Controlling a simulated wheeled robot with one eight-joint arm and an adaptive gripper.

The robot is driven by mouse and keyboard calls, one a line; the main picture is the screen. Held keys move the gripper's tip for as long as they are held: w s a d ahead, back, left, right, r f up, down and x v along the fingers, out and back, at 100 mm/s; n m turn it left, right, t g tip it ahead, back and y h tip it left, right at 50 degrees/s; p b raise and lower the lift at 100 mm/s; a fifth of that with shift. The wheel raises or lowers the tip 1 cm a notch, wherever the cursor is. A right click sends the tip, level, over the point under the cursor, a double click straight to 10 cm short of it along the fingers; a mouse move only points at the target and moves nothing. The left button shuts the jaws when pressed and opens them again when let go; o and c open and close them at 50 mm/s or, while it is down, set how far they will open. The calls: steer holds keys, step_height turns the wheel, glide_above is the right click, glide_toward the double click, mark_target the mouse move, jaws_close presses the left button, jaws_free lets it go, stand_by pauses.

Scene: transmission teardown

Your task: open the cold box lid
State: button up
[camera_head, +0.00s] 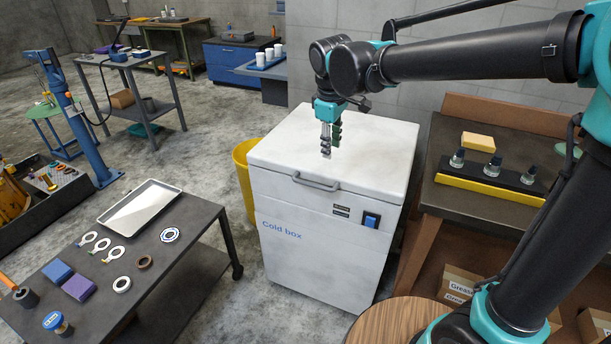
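The white cold box (310,246) stands in the middle of the view, with "Cold box" in blue letters on its front. Its lid (285,147) is closed flat on top. A grey bar handle (316,184) sits on the front edge of the lid. My gripper (327,152) points down over the lid, a little behind and above the handle, and seems apart from it. Its two fingers look close together from this side; nothing shows between them, and I cannot tell the gap. A blue switch (371,220) is on the box front at the right.
A dark cart (184,232) with rings, blocks and a tray stands at the left. A yellow bin (241,172) is beside the box. A workbench (452,207) with bottles and a yellow sponge stands close at the right. A round wooden top (385,325) is in front.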

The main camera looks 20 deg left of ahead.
steer(key=n, duration=0.2)
glide_toward(314, 184)
steer(key=f, duration=0.2)
steer(key=w+f, duration=0.1)
steer(key=f, duration=0.5)
steer(key=shift+w, duration=0.35)
jaws_close()
